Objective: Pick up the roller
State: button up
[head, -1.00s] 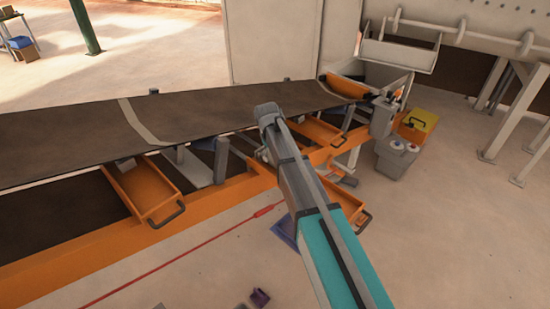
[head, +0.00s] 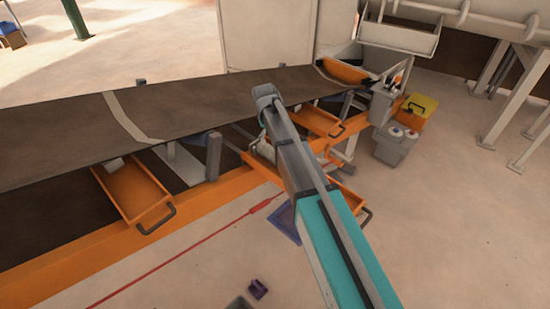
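My arm (head: 305,180), teal and grey, reaches from the bottom right up to the edge of the conveyor belt (head: 60,130). My gripper does not show; the arm's far end is out of sight. I cannot pick out the roller for certain. Several grey parts show under the belt close to the arm, partly covered by it.
Orange trays with black handles stick out under the belt, one on the left (head: 132,190) and one on the right (head: 318,120). A blue-purple bin (head: 284,222) and a small purple object (head: 258,289) are on the floor. A grey control box (head: 396,146) stands right. Floor at lower right is clear.

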aim_at(274, 153)
jog(key=f+b, duration=0.8)
jog(key=shift+w+d+f, duration=0.2)
jog(key=shift+w+d, duration=0.15)
jog(key=shift+w, duration=0.05)
dwell(0.6)
jog(key=shift+w+d+f+b, duration=0.1)
jog(key=shift+w+f+b, duration=0.05)
jog(key=shift+f+b, duration=0.75)
jog(key=shift+w+d+f+b, duration=0.1)
jog(key=shift+f+b, duration=0.7)
jog(key=shift+b, duration=0.1)
jog(key=shift+w+d+f+b, duration=0.1)
jog(key=shift+w+f+b, duration=0.05)
jog(key=shift+f+b, duration=0.75)
jog(key=shift+r, duration=0.1)
jog(key=c, duration=1.1)
jog(key=shift+r, duration=0.15)
